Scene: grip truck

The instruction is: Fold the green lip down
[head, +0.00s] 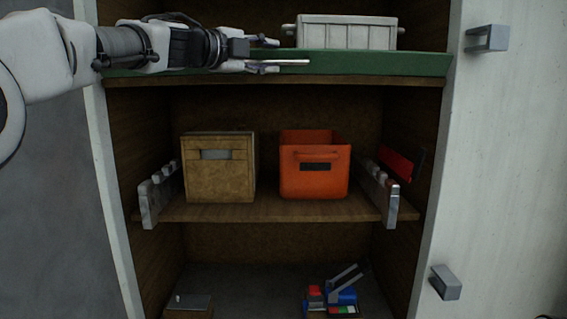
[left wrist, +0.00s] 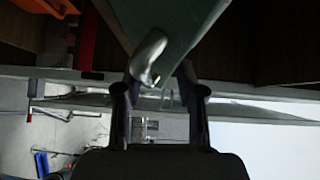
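The green lip (head: 400,64) runs as a long green strip along the front of the top shelf in the head view. My left gripper (head: 288,53) reaches in from the left in front of it, with its fingers spread apart. In the left wrist view a green panel (left wrist: 172,22) narrows to a corner between the two fingers of my left gripper (left wrist: 162,78). My right gripper shows in neither view.
A white-grey crate (head: 346,33) stands on the top shelf, right of my left gripper. A wooden box (head: 222,180) and an orange bin (head: 314,183) stand on the middle shelf. Coloured blocks (head: 338,298) lie at the bottom. Cabinet doors stand open.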

